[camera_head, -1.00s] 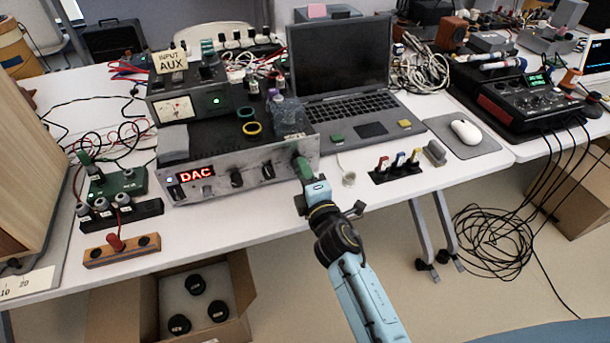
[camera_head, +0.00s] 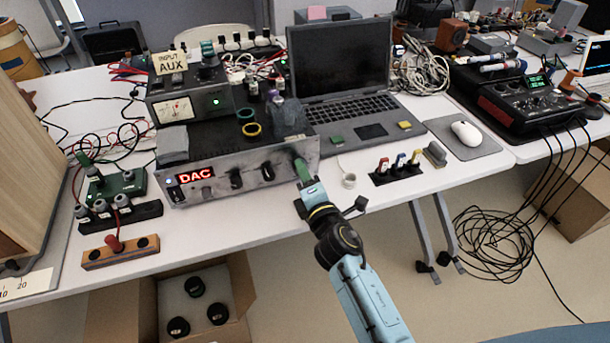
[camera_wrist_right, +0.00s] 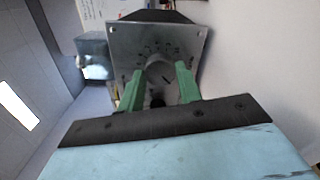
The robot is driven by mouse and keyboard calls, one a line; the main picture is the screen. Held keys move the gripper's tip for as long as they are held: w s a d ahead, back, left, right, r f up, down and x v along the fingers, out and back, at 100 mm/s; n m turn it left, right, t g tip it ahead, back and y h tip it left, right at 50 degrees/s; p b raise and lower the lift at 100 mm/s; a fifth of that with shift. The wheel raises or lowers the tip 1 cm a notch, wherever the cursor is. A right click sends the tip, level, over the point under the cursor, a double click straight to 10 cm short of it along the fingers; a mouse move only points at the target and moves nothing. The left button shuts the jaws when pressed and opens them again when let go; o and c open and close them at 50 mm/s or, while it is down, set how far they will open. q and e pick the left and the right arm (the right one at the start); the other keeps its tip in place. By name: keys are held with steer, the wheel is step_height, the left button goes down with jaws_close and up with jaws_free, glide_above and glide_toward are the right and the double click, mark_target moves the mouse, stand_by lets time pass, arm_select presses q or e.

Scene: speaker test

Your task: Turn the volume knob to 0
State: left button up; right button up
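The silver amplifier (camera_head: 220,185) with a red DAC display stands on the white table. My right gripper (camera_head: 301,166), with green fingers, is at the right end of its front panel and hides the knob there in the head view. The right wrist view shows a round volume knob (camera_wrist_right: 160,74) on a metal panel with a ring of marks. My right gripper (camera_wrist_right: 160,80) has its two fingers apart on either side of the knob, and I see no clear contact. The knob's exact setting is too blurred to read. My left gripper is not in view.
Other knobs (camera_head: 237,179) sit further left on the panel. An open laptop (camera_head: 345,75) stands behind right. Coloured switches (camera_head: 398,163) lie right of the gripper. A green board (camera_head: 120,184) and a wooden block (camera_head: 121,251) are at left.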

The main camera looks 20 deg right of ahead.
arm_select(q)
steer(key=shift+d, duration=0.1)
arm_select(e)
steer(key=o, duration=0.4)
steer(key=s, duration=0.7)
steer(key=shift+s+d, duration=0.1)
steer(key=shift+s, duration=0.2)
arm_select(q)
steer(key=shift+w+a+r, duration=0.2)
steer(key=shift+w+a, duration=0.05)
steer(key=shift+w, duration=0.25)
arm_select(e)
steer(key=s, duration=0.5)
steer(key=shift+s+d, duration=0.1)
steer(key=shift+s, duration=0.25)
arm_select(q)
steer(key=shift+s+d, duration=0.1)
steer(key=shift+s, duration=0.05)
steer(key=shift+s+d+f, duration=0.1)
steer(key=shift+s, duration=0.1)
